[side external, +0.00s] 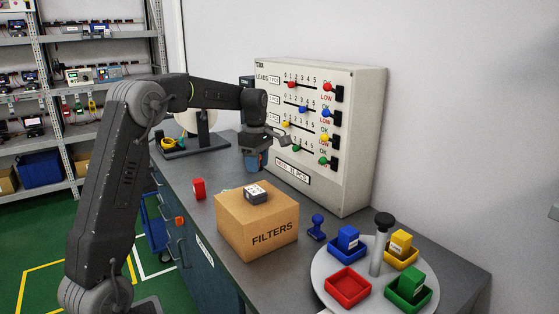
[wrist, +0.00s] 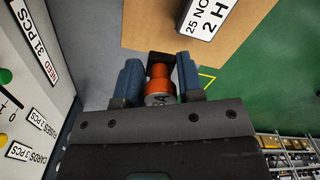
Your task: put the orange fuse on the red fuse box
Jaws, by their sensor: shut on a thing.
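The orange fuse (wrist: 159,73) is a short orange cylinder with a grey end. In the wrist view my gripper (wrist: 158,84) has its two blue fingers closed on either side of it. In the side external view my gripper (side external: 254,163) is above the bench, behind the cardboard box and in front of the panel; the fuse cannot be made out there. An open, empty red box (side external: 348,287), which looks like the red fuse box, sits on the round grey turntable (side external: 323,267) at the front right, well away from my gripper.
A cardboard FILTERS box (side external: 257,228) with a labelled grey block on top, a blue stamp-like object (side external: 317,227) and a red block (side external: 198,188) stand nearby.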

